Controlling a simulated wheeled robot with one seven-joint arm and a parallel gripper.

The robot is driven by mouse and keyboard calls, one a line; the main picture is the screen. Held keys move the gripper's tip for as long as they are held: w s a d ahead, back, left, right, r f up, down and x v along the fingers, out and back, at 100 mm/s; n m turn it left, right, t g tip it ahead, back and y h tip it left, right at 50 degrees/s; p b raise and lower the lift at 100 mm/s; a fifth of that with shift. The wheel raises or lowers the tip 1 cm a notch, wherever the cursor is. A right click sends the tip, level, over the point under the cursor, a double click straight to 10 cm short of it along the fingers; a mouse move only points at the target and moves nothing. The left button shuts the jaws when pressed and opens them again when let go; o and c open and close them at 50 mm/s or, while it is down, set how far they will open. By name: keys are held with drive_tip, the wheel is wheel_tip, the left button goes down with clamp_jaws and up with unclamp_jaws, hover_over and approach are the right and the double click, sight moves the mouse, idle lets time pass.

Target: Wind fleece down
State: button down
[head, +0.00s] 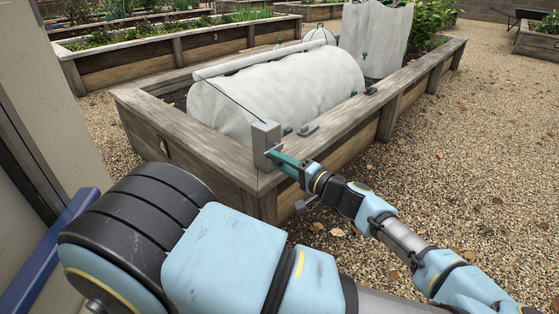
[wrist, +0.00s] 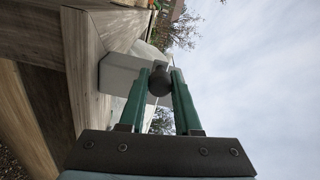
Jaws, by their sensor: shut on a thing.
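White fleece (head: 285,92) lies over a rounded tunnel in the near raised bed (head: 190,130). A pale rolled tube (head: 255,62) runs along the tunnel's upper left side. A thin dark cord slants from near it towards a grey winder box (head: 265,138) on the bed's near corner. The box also shows in the wrist view (wrist: 118,76). My gripper (head: 278,158), with green fingers, is at the box. In the wrist view my gripper (wrist: 160,76) is shut on a dark round knob (wrist: 159,84) in front of the box. The crank behind the knob is mostly hidden.
An upright white cover (head: 375,38) stands at the far end. Gravel (head: 450,165) is open to the right. A wall (head: 50,90) is close on the left.

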drive_tip(key=shift+f, duration=0.1)
idle(0.4)
drive_tip(key=c, duration=0.6)
unclamp_jaws()
drive_tip(key=p+v, duration=0.1)
drive_tip(key=v, duration=0.9)
drive_tip(key=shift+s+d, duration=0.3)
